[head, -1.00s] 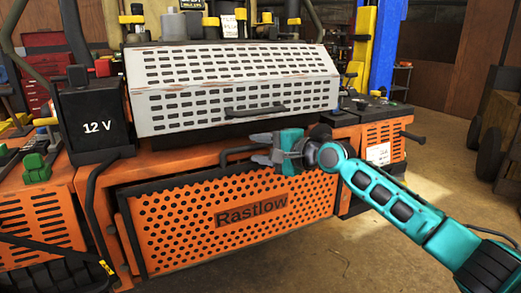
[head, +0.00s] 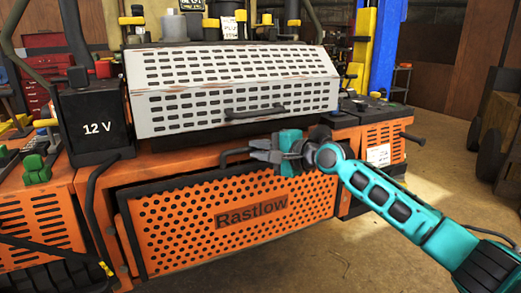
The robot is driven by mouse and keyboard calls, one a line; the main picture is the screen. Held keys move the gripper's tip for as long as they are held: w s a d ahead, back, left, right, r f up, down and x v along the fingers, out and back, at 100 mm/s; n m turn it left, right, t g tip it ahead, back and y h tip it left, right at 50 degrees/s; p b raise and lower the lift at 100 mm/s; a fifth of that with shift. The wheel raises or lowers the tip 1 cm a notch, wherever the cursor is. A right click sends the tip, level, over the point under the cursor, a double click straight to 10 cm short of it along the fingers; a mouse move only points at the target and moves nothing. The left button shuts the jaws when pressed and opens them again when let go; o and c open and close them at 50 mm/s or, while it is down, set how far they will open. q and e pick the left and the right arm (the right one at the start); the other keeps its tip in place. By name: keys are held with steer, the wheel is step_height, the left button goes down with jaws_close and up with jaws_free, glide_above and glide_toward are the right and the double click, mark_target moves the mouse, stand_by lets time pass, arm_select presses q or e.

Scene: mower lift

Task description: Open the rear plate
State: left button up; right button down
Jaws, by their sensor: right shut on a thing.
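The rear plate (head: 180,225) is an orange perforated panel marked "Rastlow", low on the orange mower in the head view. A dark gap shows behind its upper left edge. A dark bar handle (head: 234,152) stands at its top edge. My right gripper (head: 254,151), teal with grey fingers, reaches in from the right and is shut on this handle. The fingers hide the handle's right part. My left gripper is not in view.
A white slotted cover (head: 235,88) with its own dark handle (head: 255,113) sits just above. A black 12 V box (head: 95,125) stands at the left. A black lever (head: 413,138) sticks out at the right.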

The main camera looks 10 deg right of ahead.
steer(key=shift+s, duration=0.1)
arm_select(q)
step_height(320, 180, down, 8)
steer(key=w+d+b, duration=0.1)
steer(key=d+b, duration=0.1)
steer(key=b, duration=1)
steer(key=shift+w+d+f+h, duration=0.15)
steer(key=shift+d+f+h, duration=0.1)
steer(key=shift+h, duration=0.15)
arm_select(e)
steer(key=s+d+f+n+t+y, duration=0.1)
steer(key=s+d+f+t+y, duration=0.1)
steer(key=s, duration=0.6)
steer(key=s+d+f+n+t+y, duration=0.1)
steer(key=s+d+f, duration=0.2)
steer(key=s, duration=0.6)
steer(key=shift+d+f+t+y, duration=0.3)
steer(key=shift+f+t+y, duration=0.1)
steer(key=shift+f, duration=0.7)
